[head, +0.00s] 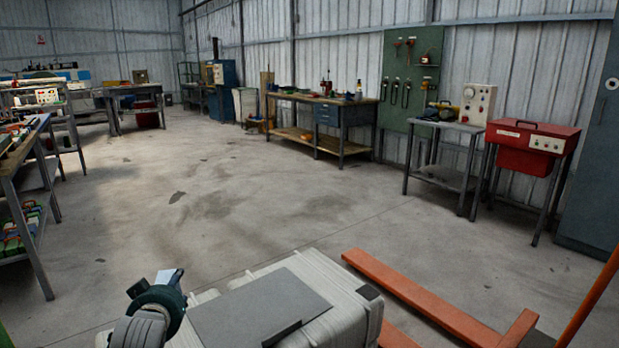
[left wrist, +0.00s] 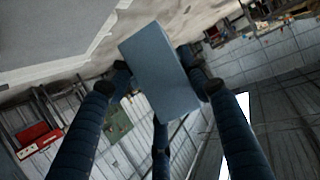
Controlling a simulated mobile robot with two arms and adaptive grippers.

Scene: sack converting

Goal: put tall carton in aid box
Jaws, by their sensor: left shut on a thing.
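The tall carton (left wrist: 160,62) is a plain blue-grey box in the left wrist view. My left gripper (left wrist: 167,84) is shut on it, with dark fingertips on both sides and another finger below. The carton is tilted in that view and held clear of the floor. In the head view my left arm's end shows at the bottom left, and the grip itself is not clear there. I cannot make out an aid box in either view. My right gripper is not in view.
A workbench (head: 345,102) and a red machine on a stand (head: 535,138) stand along the far wall. A shelf rack (head: 18,180) is at the left. Orange bars (head: 440,307) lie low at the right front. The concrete floor (head: 250,195) between is clear.

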